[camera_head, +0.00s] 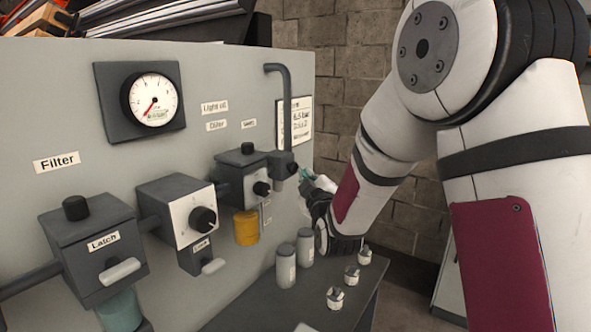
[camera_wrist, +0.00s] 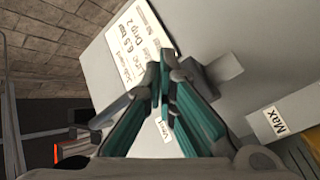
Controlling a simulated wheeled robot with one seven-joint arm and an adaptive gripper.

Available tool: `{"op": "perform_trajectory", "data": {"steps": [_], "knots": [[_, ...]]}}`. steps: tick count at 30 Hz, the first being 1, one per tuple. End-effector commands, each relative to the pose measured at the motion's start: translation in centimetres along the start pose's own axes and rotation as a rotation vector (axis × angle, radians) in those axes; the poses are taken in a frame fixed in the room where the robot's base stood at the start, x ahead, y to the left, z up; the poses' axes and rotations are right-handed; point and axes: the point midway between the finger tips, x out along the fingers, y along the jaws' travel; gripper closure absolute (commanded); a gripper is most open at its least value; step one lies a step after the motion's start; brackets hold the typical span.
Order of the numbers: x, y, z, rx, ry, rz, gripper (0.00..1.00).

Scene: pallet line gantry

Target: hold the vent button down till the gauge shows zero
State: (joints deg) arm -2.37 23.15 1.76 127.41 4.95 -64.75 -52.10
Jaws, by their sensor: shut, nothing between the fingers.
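The gauge (camera_head: 152,99) is a round white dial on a dark plate on the grey panel. Its red needle points to the lower left; the numbers are too small to read. A small label (camera_head: 248,124), which reads "Vent" in the wrist view (camera_wrist: 165,131), sits above a dark box with a black knob (camera_head: 247,148) on top. I cannot tell for sure which part is the vent button. My gripper (camera_head: 304,173) is right of that box, near the pipe's lower end. In the wrist view its teal fingers (camera_wrist: 163,62) are together and empty; contact with anything is unclear.
Left on the panel are a latch box (camera_head: 90,245) and a box with a dial knob (camera_head: 178,210). A vertical pipe (camera_head: 287,110) stands close to my gripper. Grey canisters (camera_head: 286,265) and several small jars (camera_head: 335,298) stand on the dark table (camera_head: 250,305) below.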

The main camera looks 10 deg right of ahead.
Motion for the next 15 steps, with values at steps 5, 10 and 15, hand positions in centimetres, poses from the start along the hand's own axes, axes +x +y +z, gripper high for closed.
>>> {"op": "perform_trajectory", "data": {"steps": [5, 10, 15], "knots": [[-0.29, 0.30, 0.23, 0.000, -0.001, 0.002, 1.00], [-0.28, 0.30, 0.26, 0.000, -0.001, 0.002, 1.00], [-0.73, 0.68, 0.62, -0.001, -0.003, 0.003, 1.00]]}}
